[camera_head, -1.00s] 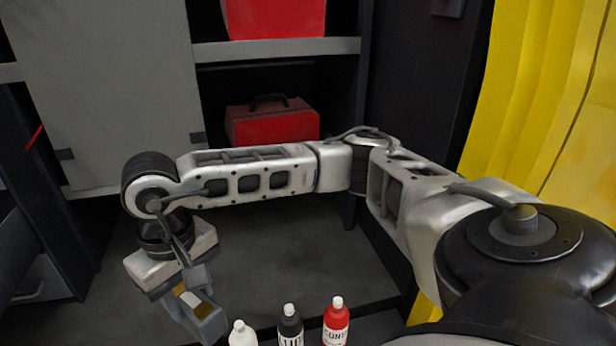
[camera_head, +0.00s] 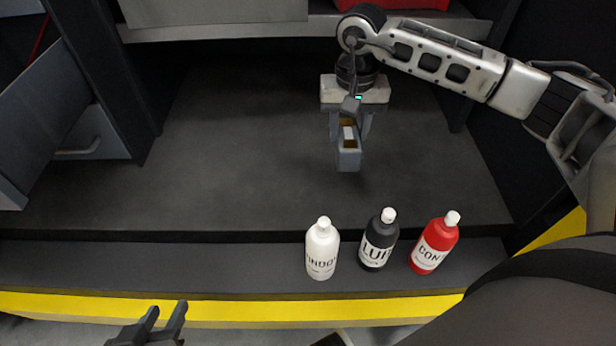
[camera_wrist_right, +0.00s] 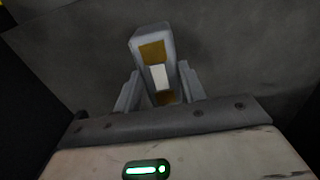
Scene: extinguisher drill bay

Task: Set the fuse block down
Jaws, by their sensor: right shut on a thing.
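The fuse block (camera_head: 348,160) is a grey block with brass-coloured patches and a white middle. My right gripper (camera_head: 350,126) points down over the dark surface (camera_head: 230,160) and is shut on the block. In the right wrist view, the fuse block (camera_wrist_right: 152,48) sits between the two fingers of the right gripper (camera_wrist_right: 160,88), its far end sticking out past them. I cannot tell whether its underside touches the surface. My left gripper (camera_head: 164,318) is at the bottom left, empty, its two fingers apart.
A white bottle (camera_head: 322,252), a black bottle (camera_head: 378,242) and a red bottle (camera_head: 434,246) stand upright on the front ledge (camera_head: 150,265), nearer than the block. A grey drawer (camera_head: 92,140) is at left. The dark surface left of the block is clear.

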